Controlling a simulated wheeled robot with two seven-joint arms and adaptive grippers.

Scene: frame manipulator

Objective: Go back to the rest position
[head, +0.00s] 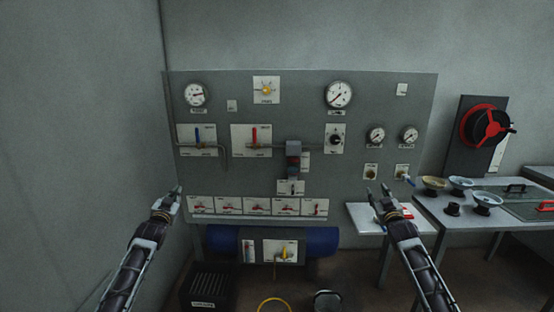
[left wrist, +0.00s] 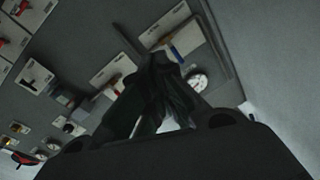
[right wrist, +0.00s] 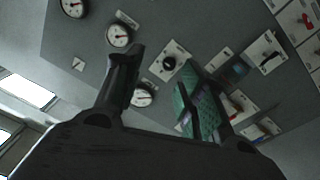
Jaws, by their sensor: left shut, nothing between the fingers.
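My left gripper (head: 176,191) is raised in front of the left part of the grey control panel (head: 215,172), near the panel's lower left edge. Its fingers are together with nothing between them; in the left wrist view (left wrist: 165,68) they meet in front of the panel. My right gripper (head: 377,190) is raised in front of the panel's lower right part. Its two fingers stand apart and empty; in the right wrist view (right wrist: 160,75) a gap shows between them, with panel gauges and switches behind. Neither gripper visibly touches anything.
The panel carries gauges (head: 338,94), a blue-handled lever (head: 197,134), a red-handled lever (head: 254,136) and a row of switches. A blue tank (head: 222,239) lies below. A table (head: 428,213) with several bowls is at right, near a red handwheel (head: 487,126). A wall is at left.

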